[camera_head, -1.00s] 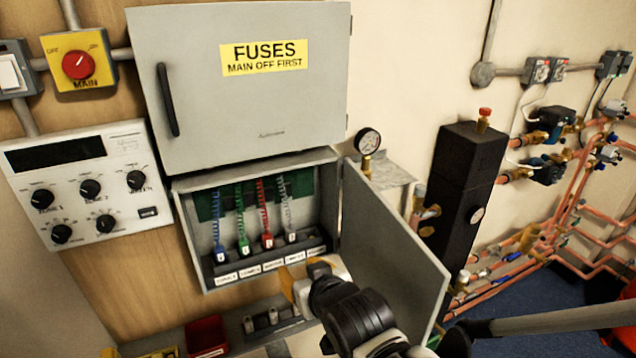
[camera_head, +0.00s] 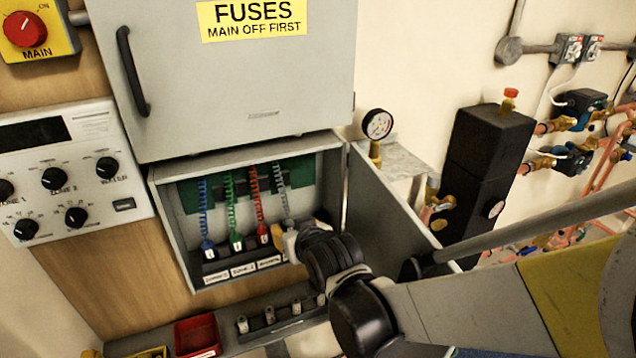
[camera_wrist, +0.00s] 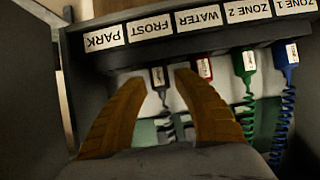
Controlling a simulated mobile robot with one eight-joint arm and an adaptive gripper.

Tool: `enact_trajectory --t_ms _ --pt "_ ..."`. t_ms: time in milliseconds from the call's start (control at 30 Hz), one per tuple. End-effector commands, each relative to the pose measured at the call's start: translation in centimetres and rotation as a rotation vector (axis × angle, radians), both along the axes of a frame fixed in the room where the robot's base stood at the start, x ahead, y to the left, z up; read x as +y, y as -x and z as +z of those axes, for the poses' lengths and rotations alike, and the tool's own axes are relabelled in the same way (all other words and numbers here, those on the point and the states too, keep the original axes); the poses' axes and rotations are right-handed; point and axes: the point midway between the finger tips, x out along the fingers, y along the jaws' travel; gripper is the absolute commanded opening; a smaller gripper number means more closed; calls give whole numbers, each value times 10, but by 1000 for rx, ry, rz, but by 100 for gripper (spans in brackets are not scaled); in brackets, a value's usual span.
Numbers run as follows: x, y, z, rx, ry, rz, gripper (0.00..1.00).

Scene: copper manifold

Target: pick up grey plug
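The grey plug (camera_wrist: 159,78) sits in the row at the FROST label in the wrist view, with its grey coiled lead running away from it. My gripper (camera_wrist: 160,77) is open, its two brown fingers apart with the plug showing between their tips. I cannot tell whether either finger touches it. In the head view my gripper (camera_head: 286,244) reaches into the open lower box at the right end of the row. It hides most of the grey plug there; the grey coiled lead (camera_head: 281,192) shows above it.
Red (camera_head: 262,234), green (camera_head: 236,241) and blue (camera_head: 208,248) plugs stand left of the gripper. The red one is close to a finger in the wrist view. The box's open door (camera_head: 384,205) is beside my arm. A red bin (camera_head: 197,336) is below.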

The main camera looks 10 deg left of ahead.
Motion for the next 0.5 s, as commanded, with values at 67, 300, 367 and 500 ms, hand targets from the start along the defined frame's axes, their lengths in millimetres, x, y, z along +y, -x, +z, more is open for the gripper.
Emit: enact_trajectory --t_ms 67,300,367,500 --pt "6 -9 -9 0 0 0 35" --pt "8 -13 -9 0 0 0 35" --pt "8 -13 -9 0 0 0 25" --pt "8 -13 -9 0 0 0 0"
